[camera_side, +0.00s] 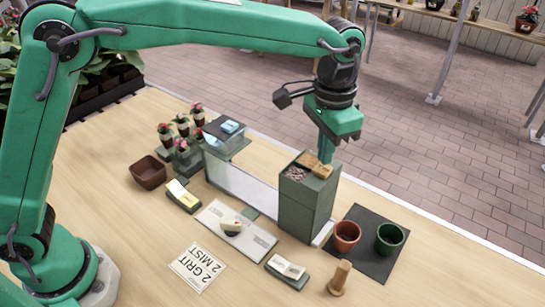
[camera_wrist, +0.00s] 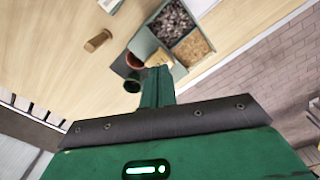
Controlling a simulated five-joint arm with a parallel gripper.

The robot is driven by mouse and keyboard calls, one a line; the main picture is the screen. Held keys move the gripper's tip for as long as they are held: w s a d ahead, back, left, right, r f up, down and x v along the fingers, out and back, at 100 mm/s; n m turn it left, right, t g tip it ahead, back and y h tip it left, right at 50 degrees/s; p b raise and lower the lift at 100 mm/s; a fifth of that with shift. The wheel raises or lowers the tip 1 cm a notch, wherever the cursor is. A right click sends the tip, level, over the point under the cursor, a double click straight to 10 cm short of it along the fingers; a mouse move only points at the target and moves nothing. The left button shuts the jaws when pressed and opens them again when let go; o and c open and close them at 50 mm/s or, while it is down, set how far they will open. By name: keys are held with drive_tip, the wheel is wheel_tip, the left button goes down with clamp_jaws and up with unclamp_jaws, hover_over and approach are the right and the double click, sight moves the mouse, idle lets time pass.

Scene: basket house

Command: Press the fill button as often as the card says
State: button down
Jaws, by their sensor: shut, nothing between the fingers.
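A white card (camera_side: 198,267) reading "2 GRIT 2 MIST" lies on the table at front left. A tall green box (camera_side: 305,207) has an open top with a grey gritty compartment (camera_side: 297,173) and a tan one (camera_side: 314,163); its top also shows in the wrist view (camera_wrist: 178,47). My gripper (camera_side: 325,158) is shut and empty, pointing down at the box's top. In the wrist view its fingertips (camera_wrist: 158,72) are by the box's edge; I cannot tell whether they touch. No part is clearly labelled as the fill button. Pale-topped blocks on green bases (camera_side: 183,196) (camera_side: 287,271) flank a white board.
A pale rounded piece with a red spot (camera_side: 232,227) sits on the white board (camera_side: 260,240). Red (camera_side: 346,236) and green (camera_side: 390,238) pots stand on a dark mat, with a wooden peg (camera_side: 340,277) nearby. A brown bowl (camera_side: 148,173) and small potted plants (camera_side: 182,127) stand left.

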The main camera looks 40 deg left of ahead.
drive_tip(key=shift+f, duration=1.15)
idle(0.6)
drive_tip(key=shift+r, duration=1.15)
drive_tip(key=shift+r, duration=0.15)
idle(0.7)
drive_tip(key=shift+r, duration=2.9)
